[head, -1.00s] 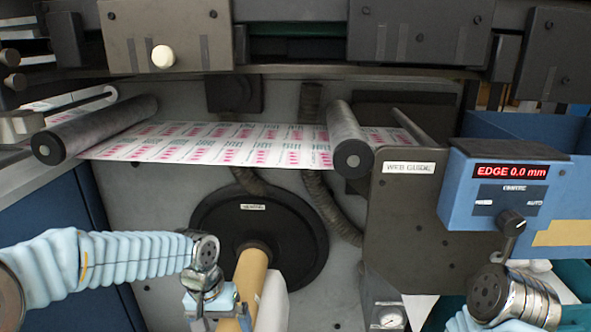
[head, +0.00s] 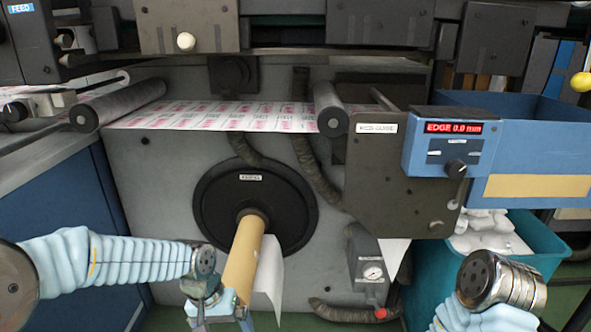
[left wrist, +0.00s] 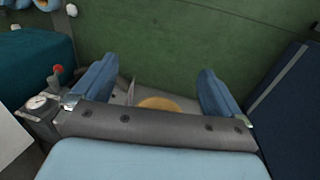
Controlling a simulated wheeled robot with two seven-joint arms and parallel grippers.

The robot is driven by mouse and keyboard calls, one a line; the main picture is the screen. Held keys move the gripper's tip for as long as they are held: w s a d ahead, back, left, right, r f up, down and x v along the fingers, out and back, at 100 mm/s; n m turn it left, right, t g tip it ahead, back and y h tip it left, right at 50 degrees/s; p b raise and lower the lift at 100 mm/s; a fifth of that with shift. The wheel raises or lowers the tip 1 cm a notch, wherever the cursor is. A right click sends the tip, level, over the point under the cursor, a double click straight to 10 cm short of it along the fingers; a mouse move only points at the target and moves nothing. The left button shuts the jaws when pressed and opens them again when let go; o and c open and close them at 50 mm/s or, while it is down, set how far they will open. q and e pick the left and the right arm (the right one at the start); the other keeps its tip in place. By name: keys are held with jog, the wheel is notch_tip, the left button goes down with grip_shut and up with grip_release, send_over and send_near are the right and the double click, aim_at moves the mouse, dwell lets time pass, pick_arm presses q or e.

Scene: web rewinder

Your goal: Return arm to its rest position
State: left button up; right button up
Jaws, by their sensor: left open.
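My left arm, in a pale blue ribbed sleeve, comes in from the left in the head view. Its gripper (head: 218,310) is low in the picture, beside or in front of the brown core (head: 245,258) on the black rewind disc (head: 208,208). In the left wrist view the two blue fingers (left wrist: 155,88) stand wide apart. A tan round end shows low between them; I cannot tell whether anything touches it. My right arm's wrist (head: 500,282) shows at the lower right in the head view; its gripper is out of the picture.
The printed web (head: 220,117) runs between two rollers above the disc. A web guide plate (head: 385,185) with a blue control box (head: 447,143) stands right of the disc. A gauge unit (head: 370,268) and a teal bin (head: 545,262) are at lower right. Green floor (left wrist: 160,50) is open.

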pick_arm(q)
jog(key=s+d+f, duration=0.1)
jog(key=s+f, duration=0.3)
jog(key=f, duration=0.4)
jog(key=s+d+f+n+h, duration=0.1)
jog(key=s+d+f, duration=0.1)
jog(key=s+f, duration=0.3)
jog(key=s+d+f+n+h, duration=0.1)
jog(key=s+f, duration=0.4)
jog(key=f, duration=0.8)
jog(key=shift+d+t, duration=0.15)
jog(key=shift+t, duration=0.15)
pick_arm(e)
jog(key=shift+s+a, duration=0.2)
jog(key=shift+a, duration=0.3)
jog(key=shift+s+a, duration=0.15)
jog(key=shift+a, duration=0.3)
pick_arm(q)
jog(key=shift+w+r, duration=0.1)
